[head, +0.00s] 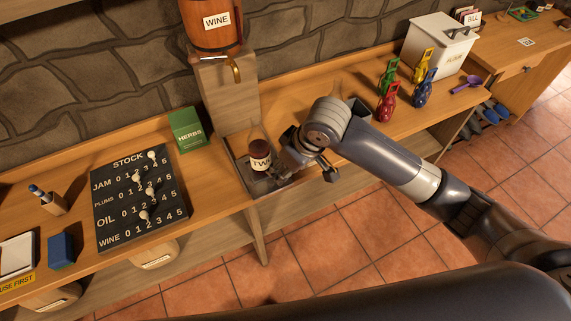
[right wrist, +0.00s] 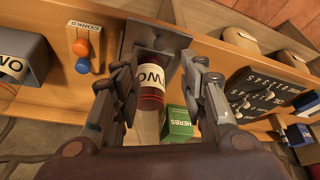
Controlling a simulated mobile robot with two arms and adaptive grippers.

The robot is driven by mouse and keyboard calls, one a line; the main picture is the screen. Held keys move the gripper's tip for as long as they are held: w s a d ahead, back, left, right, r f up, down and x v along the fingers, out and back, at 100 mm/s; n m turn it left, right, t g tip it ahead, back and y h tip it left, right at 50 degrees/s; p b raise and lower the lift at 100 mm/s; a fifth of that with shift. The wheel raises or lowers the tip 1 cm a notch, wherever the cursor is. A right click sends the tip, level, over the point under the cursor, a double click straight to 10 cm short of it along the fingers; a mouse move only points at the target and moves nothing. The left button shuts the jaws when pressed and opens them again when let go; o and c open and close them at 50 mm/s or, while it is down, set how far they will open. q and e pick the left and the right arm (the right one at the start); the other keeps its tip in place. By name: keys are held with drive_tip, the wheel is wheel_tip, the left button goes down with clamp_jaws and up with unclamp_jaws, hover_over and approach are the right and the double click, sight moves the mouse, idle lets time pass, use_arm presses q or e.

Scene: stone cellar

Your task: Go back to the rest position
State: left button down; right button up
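The bottle stands upright in a grey tray (head: 252,187) below the wine barrel's tap (head: 236,68). In the right wrist view the gripper (right wrist: 163,82) has its two fingers apart, and the bottle (right wrist: 153,90) shows between them, with a gap at the right finger. Whether the left finger touches the bottle, I cannot tell. My left gripper is not in view.
A green herbs box (head: 187,130) and a black stock board (head: 138,200) are left of the bottle. The tiled floor in front of the bench is clear.

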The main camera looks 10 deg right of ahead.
drive_tip(key=shift+s, duration=0.1)
idle(0.5)
drive_tip(key=s+f+m+y, duration=0.15)
drive_tip(key=s+f, duration=0.25)
drive_tip(key=s, duration=0.4)
drive_tip(key=s+d+f+m+h, duration=0.2)
drive_tip(key=s+d, duration=0.5)
drive_tip(key=s+d+f+m+h, duration=0.2)
drive_tip(key=s+d+m+h, duration=0.1)
drive_tip(key=s+d, duration=0.4)
wheel_tip(320, 180, down, 28)
drive_tip(key=s+g+b, duration=0.1)
drive_tip(key=s, duration=0.1)
drive_tip(key=s+d+f+g+b, duration=0.1)
drive_tip(key=s+d+f, duration=0.2)
drive_tip(key=s+f, duration=1.3)
drive_tip(key=shift+f+n, duration=0.25)
drive_tip(key=shift+n, duration=0.1)
